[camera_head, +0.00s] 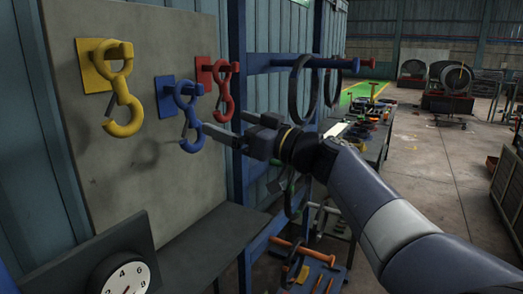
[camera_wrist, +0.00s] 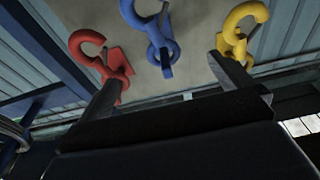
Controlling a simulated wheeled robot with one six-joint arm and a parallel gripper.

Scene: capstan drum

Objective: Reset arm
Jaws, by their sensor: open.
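My gripper (camera_head: 214,138) is open, with its fingers pointing left toward the board of hooks. In the head view its tips are close to the blue hook (camera_head: 187,117), just right of its lower curve; I cannot tell whether they touch. A yellow hook (camera_head: 122,92) hangs on the left and a red hook (camera_head: 224,90) on the right. The wrist view shows both fingers apart, with the blue hook (camera_wrist: 158,35) between and beyond them. The red hook (camera_wrist: 98,52) is near the left finger and the yellow hook (camera_wrist: 238,31) near the right one.
A dark shelf (camera_head: 205,250) lies below the board, with a dial (camera_head: 127,278) at the front left. A blue rail (camera_head: 290,62) with hanging rings is behind my gripper. A bench with tools (camera_head: 370,130) stands behind my arm. Open floor (camera_head: 435,170) lies to the right.

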